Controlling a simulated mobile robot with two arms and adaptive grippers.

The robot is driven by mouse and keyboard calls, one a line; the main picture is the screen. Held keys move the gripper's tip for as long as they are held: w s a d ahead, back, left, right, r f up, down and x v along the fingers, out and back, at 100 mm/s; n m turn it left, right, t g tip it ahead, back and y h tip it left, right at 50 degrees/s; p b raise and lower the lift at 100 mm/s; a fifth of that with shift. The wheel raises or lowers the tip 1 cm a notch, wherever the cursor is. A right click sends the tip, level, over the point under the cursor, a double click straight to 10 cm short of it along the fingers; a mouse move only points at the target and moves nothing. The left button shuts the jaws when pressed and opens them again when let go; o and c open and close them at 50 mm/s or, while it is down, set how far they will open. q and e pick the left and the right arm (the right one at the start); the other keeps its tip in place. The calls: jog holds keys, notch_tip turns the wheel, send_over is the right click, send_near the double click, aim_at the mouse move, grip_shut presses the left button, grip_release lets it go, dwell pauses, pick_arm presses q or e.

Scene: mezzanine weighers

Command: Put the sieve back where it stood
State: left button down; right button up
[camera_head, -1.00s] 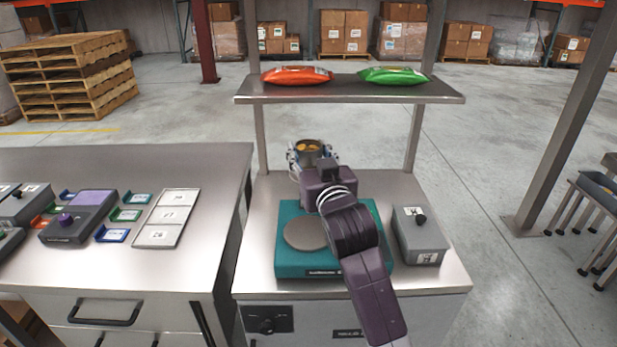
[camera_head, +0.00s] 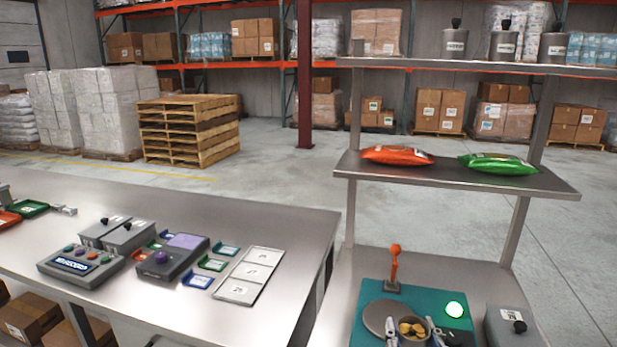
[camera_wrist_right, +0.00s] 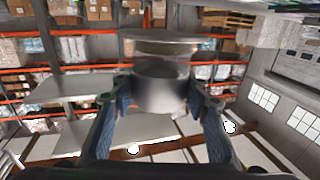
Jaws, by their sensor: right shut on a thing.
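The sieve is a small round metal vessel (camera_head: 413,322) with yellow-orange pieces inside. In the head view it shows at the bottom edge, in front of the teal scale (camera_head: 368,297); I cannot tell how high above it. My right gripper (camera_head: 412,338) is shut on the sieve, with a finger on each side. The right wrist view shows the metal wall of the sieve (camera_wrist_right: 160,92) between the blue finger pads of the right gripper (camera_wrist_right: 160,103), with a wider, pale rim beyond it. The lower part of the sieve is hidden in the head view. My left gripper is not in view.
A grey box (camera_head: 510,328) stands to the right. A shelf (camera_head: 450,178) with two bags is above. The left table (camera_head: 200,215) holds devices and trays.

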jog(key=s+f, duration=0.2)
jog(key=s, duration=0.6)
jog(key=s+f, duration=0.2)
jog(key=s, duration=0.6)
jog(key=shift+f, duration=0.3)
